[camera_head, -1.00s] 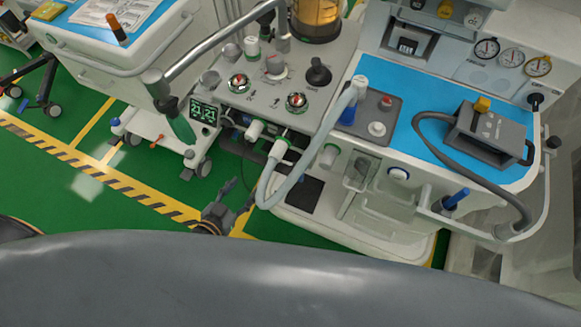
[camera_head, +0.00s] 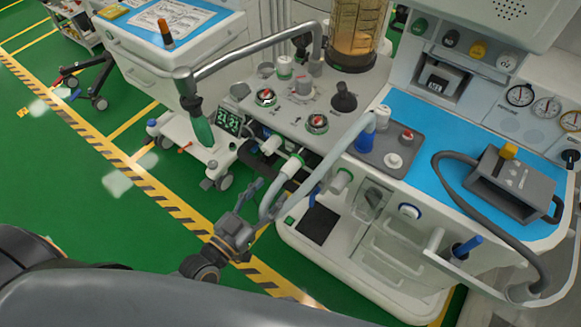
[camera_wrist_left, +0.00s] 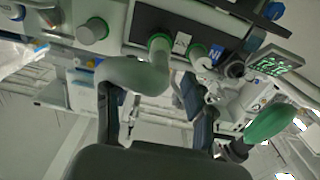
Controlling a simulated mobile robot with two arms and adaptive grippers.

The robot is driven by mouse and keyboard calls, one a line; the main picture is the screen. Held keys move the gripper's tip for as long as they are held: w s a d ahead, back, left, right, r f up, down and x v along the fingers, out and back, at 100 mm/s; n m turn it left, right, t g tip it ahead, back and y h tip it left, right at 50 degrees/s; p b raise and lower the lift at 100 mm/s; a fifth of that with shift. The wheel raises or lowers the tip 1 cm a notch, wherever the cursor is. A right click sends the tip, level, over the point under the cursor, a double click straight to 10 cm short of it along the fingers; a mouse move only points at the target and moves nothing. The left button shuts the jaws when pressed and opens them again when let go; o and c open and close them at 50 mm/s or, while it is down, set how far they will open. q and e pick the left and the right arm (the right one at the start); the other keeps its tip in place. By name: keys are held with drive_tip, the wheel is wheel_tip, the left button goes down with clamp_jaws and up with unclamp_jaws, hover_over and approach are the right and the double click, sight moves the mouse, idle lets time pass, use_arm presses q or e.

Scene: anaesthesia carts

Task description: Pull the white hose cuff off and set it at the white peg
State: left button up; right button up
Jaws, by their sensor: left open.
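The white hose cuff (camera_head: 291,167) sits on a green-ringed port on the front of the anaesthesia machine. Its grey-white hose (camera_head: 322,170) loops down and back up to the worktop. In the left wrist view the cuff (camera_wrist_left: 159,52) is beyond my fingers, and the hose bends across in front of them. My left gripper (camera_head: 257,191) is open and empty, just left of and below the cuff; its fingers (camera_wrist_left: 155,98) are spread apart. A white stub (camera_head: 269,145) to the cuff's left may be the white peg; I cannot tell for certain. My right gripper is not visible.
Another green-ringed port (camera_head: 340,182) is right of the cuff. A curved metal rail (camera_head: 240,54) and a green handle (camera_head: 201,128) stand to the left. The blue worktop (camera_head: 425,125) carries a grey device.

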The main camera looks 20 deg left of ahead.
sight(284, 175)
use_arm(q)
drive_tip(key=x, duration=0.7)
drive_tip(key=shift+x, duration=0.75)
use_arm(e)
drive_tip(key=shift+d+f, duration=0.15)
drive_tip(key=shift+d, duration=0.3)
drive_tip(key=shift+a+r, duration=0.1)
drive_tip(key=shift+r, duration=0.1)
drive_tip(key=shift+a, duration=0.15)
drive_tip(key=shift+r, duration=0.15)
use_arm(q)
drive_tip(key=shift+c, duration=0.2)
clamp_jaws()
drive_tip(key=shift+s+f+p, duration=0.1)
drive_tip(key=shift+s+p, duration=0.05)
drive_tip(key=shift+p, duration=0.15)
